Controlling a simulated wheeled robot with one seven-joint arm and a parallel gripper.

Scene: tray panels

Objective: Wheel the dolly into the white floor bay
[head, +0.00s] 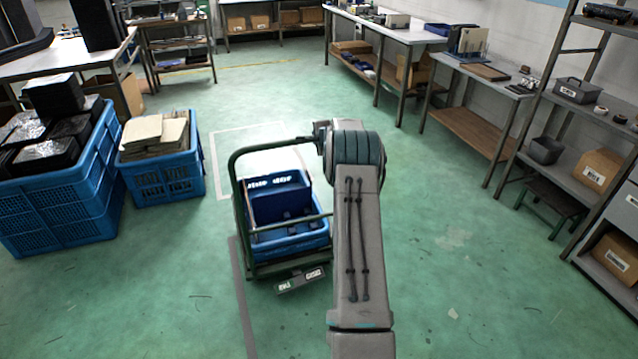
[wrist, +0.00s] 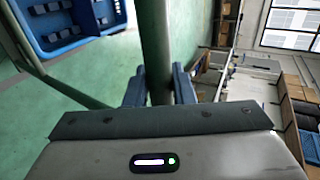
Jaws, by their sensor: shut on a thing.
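The dolly (head: 236,198) is a dark green frame with a tall looped handle, standing on the floor left of my arm. It carries a blue crate (head: 312,241); the crate also shows at the top left of the wrist view (wrist: 92,42). My gripper (wrist: 159,86) is shut on the dolly's handle bar (wrist: 156,45); in the head view my own arm hides the fingers. The white floor bay (head: 213,150) is a painted outline just beyond the dolly, and the dolly and crate hide part of it. The dolly's wheels cannot be made out.
Blue crates (head: 60,215) with black packages and a smaller blue crate (head: 160,178) with paper stacks stand at the left. Workbenches (head: 400,35) and a shelf rack (head: 590,110) line the right. A grey floor line (head: 243,300) runs near the dolly. The middle floor is clear.

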